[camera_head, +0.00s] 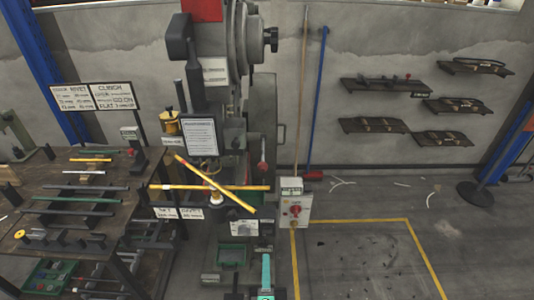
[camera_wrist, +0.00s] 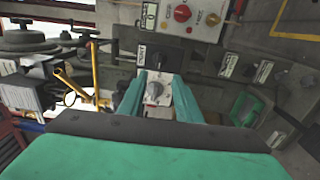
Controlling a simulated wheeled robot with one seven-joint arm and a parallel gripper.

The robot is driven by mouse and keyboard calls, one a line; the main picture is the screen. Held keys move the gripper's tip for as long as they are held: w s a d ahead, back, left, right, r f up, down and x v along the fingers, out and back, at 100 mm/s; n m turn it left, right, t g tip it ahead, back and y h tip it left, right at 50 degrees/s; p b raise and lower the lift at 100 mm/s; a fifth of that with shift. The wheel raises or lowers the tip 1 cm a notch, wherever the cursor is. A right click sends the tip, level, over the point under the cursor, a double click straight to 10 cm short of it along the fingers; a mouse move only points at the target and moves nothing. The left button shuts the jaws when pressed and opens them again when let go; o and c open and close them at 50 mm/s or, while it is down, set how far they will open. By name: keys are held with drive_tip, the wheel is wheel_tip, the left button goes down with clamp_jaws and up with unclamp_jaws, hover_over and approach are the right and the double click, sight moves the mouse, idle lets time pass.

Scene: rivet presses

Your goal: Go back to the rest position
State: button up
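My gripper (camera_wrist: 159,80) shows in the wrist view with its two teal fingers apart. Nothing is held between them. A rotary knob on a grey-white box shows through the gap, and I cannot tell how far off it is. In the head view only a narrow teal part of my arm or gripper shows at the bottom edge, low in front of the rivet press (camera_head: 232,130). The press stands upright behind it, with crossed yellow bars (camera_head: 215,186) at its middle.
A workbench (camera_head: 60,165) with rods and small parts stands at left. A control box with a red knob (camera_head: 295,208) is right of the press. A green bin (camera_head: 232,255) sits low on the press. Floor inside the yellow outline (camera_head: 365,262) is largely clear. Racks hang on the wall.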

drive_tip(key=s+r+m+g, duration=0.25)
drive_tip(key=s+m, duration=0.95)
drive_tip(key=s, duration=1.5)
drive_tip(key=s+r+m, duration=0.6)
drive_tip(key=s+r, duration=0.1)
drive_tip(key=s, duration=0.2)
drive_tip(key=shift+d, duration=0.15)
